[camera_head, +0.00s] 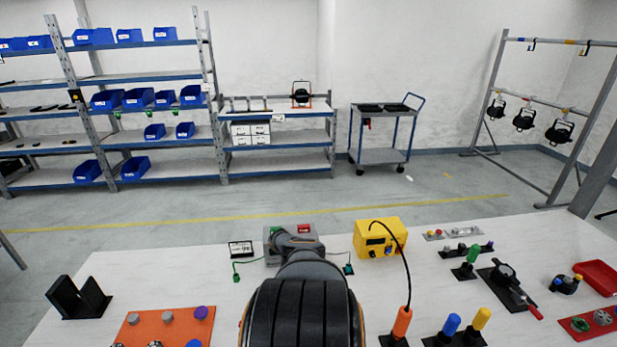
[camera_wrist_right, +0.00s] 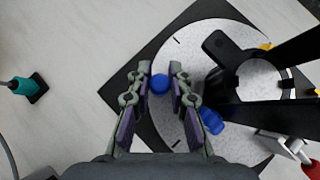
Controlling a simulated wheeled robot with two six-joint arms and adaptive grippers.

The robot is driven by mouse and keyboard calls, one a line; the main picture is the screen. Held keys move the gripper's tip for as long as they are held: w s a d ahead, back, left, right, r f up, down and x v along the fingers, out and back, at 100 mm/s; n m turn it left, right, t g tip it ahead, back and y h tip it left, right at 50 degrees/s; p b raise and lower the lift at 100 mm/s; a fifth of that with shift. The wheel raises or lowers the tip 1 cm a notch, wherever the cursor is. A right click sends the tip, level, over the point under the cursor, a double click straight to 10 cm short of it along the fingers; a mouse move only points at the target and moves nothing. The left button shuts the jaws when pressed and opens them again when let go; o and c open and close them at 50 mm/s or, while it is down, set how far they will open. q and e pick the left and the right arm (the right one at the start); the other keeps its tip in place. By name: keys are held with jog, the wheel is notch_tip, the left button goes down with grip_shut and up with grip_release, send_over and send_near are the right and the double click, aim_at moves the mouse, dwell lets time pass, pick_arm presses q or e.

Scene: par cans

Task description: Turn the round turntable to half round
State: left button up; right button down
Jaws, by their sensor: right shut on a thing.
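The round white turntable (camera_wrist_right: 187,40) lies on a black square base (camera_wrist_right: 136,62) in the right wrist view. A blue knob (camera_wrist_right: 160,84) stands near its edge, between the fingers of my right gripper (camera_wrist_right: 160,78). The fingers are shut on the knob from both sides. A black bracket-like thing with a ring (camera_wrist_right: 245,98) covers the right part of the turntable, with another blue part (camera_wrist_right: 211,121) beside it. I cannot make out the turntable or the right gripper's fingers in the head view, where my arm fills the lower middle. My left gripper is not in view.
In the head view, the white table (camera_head: 225,285) carries a yellow box (camera_head: 380,238), an orange board (camera_head: 165,328), a black holder (camera_head: 78,298) and several coloured handles at the right. A teal peg (camera_wrist_right: 22,87) stands left of the turntable in the wrist view, with bare tabletop between.

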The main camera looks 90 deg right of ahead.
jog(key=shift+w, duration=0.1)
dwell(0.4)
jog(key=c, duration=1.2)
grip_release()
